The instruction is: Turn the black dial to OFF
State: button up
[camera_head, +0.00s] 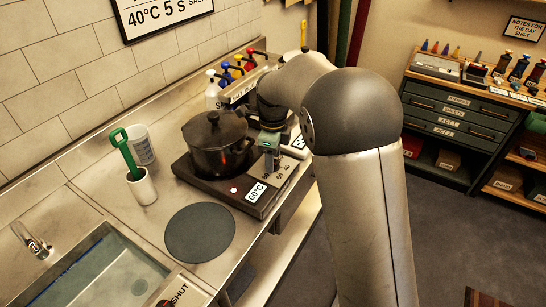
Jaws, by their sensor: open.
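My gripper (270,158) reaches down over the right side of a dark hot plate (190,172), beside the black lidded pot (217,145) standing on it. It is open. The black dial cannot be made out clearly; my gripper and arm cover much of that part of the plate, where faint scale markings show beside the fingers. I cannot tell whether the fingers are around the dial or touch it. A small red light (234,189) glows on the plate's front, next to a "60°C" label (256,193).
A round dark mat (200,232) lies on the steel counter in front of the plate. A water-filled sink (110,275) is front left. Bottles with coloured tops (212,92) stand behind.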

jog(key=shift+f, duration=0.4)
jog(key=c, duration=1)
